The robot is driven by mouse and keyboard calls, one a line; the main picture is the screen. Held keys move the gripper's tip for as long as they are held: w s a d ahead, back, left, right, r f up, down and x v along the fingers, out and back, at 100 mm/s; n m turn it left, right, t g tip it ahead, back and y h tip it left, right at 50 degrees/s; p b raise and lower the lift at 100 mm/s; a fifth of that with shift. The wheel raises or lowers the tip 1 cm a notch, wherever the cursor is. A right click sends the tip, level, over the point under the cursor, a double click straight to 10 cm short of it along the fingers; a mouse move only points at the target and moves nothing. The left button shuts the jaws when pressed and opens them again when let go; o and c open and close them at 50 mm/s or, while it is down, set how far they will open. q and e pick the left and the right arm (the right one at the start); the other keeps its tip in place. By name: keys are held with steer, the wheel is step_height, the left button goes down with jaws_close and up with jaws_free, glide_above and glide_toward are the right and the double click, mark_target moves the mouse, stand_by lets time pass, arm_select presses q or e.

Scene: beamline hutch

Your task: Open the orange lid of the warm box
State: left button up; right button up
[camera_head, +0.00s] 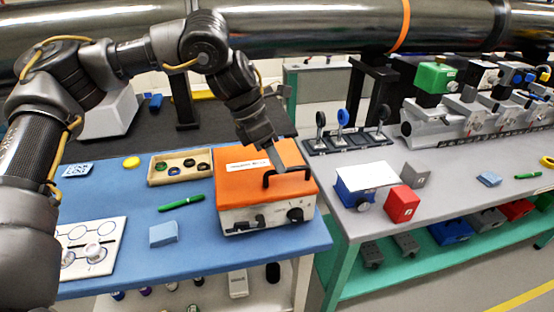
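The warm box (238,221) is a white box with a black knob and a black latch on its front. It stands at the right end of the blue table. Its orange lid (235,185) lies down on the box and looks closed. A black handle (287,172) stands on the lid's right part. My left gripper (279,160) points down right at the handle, over the lid. Whether its fingers touch or enclose the handle, and how far apart they are, I cannot tell. My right gripper is not in view.
A wooden tray (159,181) with dark rings, a green pen (181,202) and a light blue block (163,234) lie left of the box. A blue box with a white top (366,177) and a red block (401,204) stand right on the grey table. A large pipe (330,28) runs behind.

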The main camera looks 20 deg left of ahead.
arm_select(q)
steer(key=shift+d+f, duration=0.25)
steer(key=shift+f, duration=0.35)
jaws_close()
